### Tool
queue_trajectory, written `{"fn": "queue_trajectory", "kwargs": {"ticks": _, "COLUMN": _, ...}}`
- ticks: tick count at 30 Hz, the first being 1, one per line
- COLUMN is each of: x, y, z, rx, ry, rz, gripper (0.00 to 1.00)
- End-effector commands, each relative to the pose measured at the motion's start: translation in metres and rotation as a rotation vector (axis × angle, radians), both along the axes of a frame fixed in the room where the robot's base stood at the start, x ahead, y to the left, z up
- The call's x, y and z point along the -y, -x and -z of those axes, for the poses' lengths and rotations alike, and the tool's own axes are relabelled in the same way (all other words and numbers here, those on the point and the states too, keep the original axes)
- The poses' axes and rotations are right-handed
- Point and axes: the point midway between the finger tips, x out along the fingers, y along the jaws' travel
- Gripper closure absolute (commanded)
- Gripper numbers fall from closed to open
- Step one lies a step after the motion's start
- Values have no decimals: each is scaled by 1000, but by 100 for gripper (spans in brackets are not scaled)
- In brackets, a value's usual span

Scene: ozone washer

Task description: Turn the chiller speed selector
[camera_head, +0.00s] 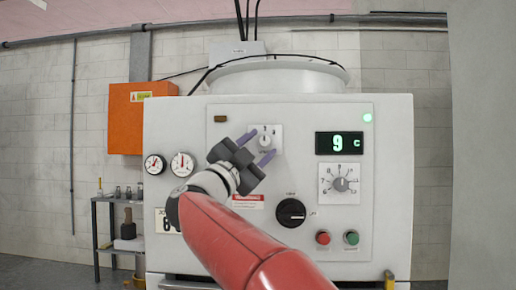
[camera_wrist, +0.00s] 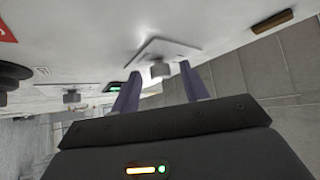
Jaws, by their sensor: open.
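A small grey knob (camera_head: 265,141) on a square white plate with numerals sits high on the white machine's front panel. Its label is too small to read, so I cannot be sure it is the chiller speed selector. My gripper (camera_head: 262,144) is open at this knob, one purple finger at its upper left and one at its lower right. In the wrist view the knob (camera_wrist: 160,71) stands between the fingertips of my gripper (camera_wrist: 161,77), with visible gaps and no clear contact. The plate (camera_wrist: 165,49) lies just beyond the fingertips.
The panel also holds a green display (camera_head: 339,143) reading 9 C, a larger numbered dial (camera_head: 340,184), a black rotary switch (camera_head: 291,212), red (camera_head: 323,238) and green (camera_head: 351,238) buttons. Two gauges (camera_head: 182,164) are at left. An orange box (camera_head: 139,118) hangs on the wall.

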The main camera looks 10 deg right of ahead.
Motion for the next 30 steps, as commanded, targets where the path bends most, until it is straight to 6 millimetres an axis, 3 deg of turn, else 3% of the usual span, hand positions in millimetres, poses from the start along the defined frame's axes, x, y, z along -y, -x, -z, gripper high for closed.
{"fn": "queue_trajectory", "kwargs": {"ticks": 15, "x": -51, "y": 37, "z": 37, "rx": 0, "ry": 1, "rz": -3, "gripper": 55}}
{"fn": "queue_trajectory", "kwargs": {"ticks": 30, "x": -53, "y": 39, "z": 38, "rx": 0, "ry": 1, "rz": -1, "gripper": 55}}
